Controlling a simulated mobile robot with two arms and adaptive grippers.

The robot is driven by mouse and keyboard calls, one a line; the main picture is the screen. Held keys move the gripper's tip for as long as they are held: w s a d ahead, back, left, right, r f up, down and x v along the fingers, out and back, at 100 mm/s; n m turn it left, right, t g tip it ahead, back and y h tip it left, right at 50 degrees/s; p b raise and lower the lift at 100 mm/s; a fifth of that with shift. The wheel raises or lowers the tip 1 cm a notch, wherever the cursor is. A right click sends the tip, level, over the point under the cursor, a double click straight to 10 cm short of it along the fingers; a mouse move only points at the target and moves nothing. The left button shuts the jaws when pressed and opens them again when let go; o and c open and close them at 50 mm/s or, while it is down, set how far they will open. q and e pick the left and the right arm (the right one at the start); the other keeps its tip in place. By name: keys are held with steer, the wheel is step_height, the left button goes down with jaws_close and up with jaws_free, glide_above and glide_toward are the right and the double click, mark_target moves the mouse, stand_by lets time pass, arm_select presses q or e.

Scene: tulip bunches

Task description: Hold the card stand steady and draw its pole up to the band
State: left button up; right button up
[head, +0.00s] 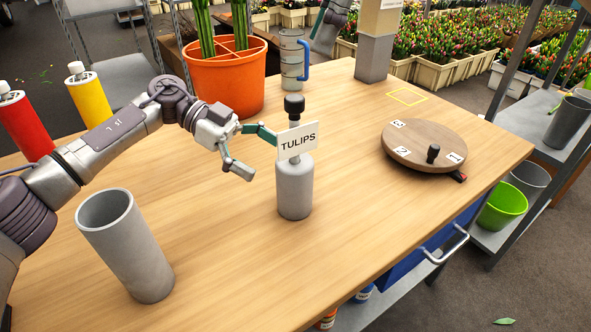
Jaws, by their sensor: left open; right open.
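The card stand (294,192) stands upright on the table, with a grey bottle-shaped body. A white card reading TULIPS (297,140) covers part of its upper section, and a black knob (294,105) tops its pole. No band shows on the pole. My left gripper (258,154) is open just left of the stand, at about card height. Its upper finger reaches close to the card's left edge; I cannot tell whether they touch. My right gripper (326,30) is open at the top edge, partly cut off, behind the stand and away from it.
A grey cylinder (125,245) stands front left. Red (25,125) and yellow (88,96) bottles, an orange pot (226,82) and a grey jug with a blue handle (293,60) stand farther back. A round wooden turntable (430,146) is at right. The table's front middle is clear.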

mark_target(295, 174)
arm_select(q)
steer(key=x, duration=0.7)
steer(key=c, duration=1.6)
steer(key=shift+o, duration=0.2)
arm_select(e)
steer(key=o, duration=0.3)
steer(key=a+f+m+t, duration=0.1)
steer(key=f+m, duration=0.2)
steer(key=a+f+m+t, duration=0.1)
steer(key=f+m, duration=0.2)
steer(key=f, duration=0.1)
steer(key=a+f+m+t, duration=0.1)
steer(key=a+f+m, duration=0.1)
steer(key=f, duration=0.1)
steer(key=shift+w+a+f+m+h, duration=0.15)
steer(key=shift+w+m+h, duration=0.1)
steer(key=shift+m+h, duration=0.15)
